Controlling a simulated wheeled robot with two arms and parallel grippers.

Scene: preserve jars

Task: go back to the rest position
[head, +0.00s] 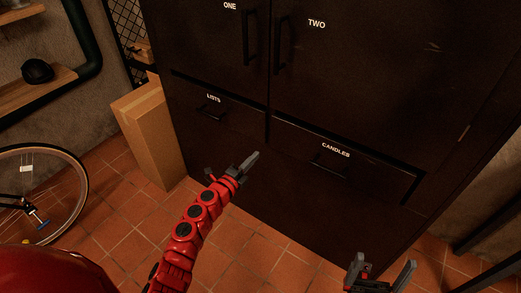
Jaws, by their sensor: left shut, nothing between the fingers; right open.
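My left gripper (250,162) is shut and empty at the end of my red arm. It shows in front of the dark cabinet (225,155), below the LISTS drawer (235,122). I cannot tell whether it touches the cabinet front. My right gripper (384,270) is open and empty at the bottom edge, its two fingers apart, below the CANDLES drawer (370,172). Both drawers look shut. The two upper doors, door ONE (205,50) and door TWO (370,70), also look shut.
A tall cardboard box (150,135) stands left of the cabinet. A bicycle wheel (75,165) is at the left edge. A wall shelf (45,95) holds a dark round object (37,71). Tiled floor (120,225) is bare in front. Dark legs stand at the right edge.

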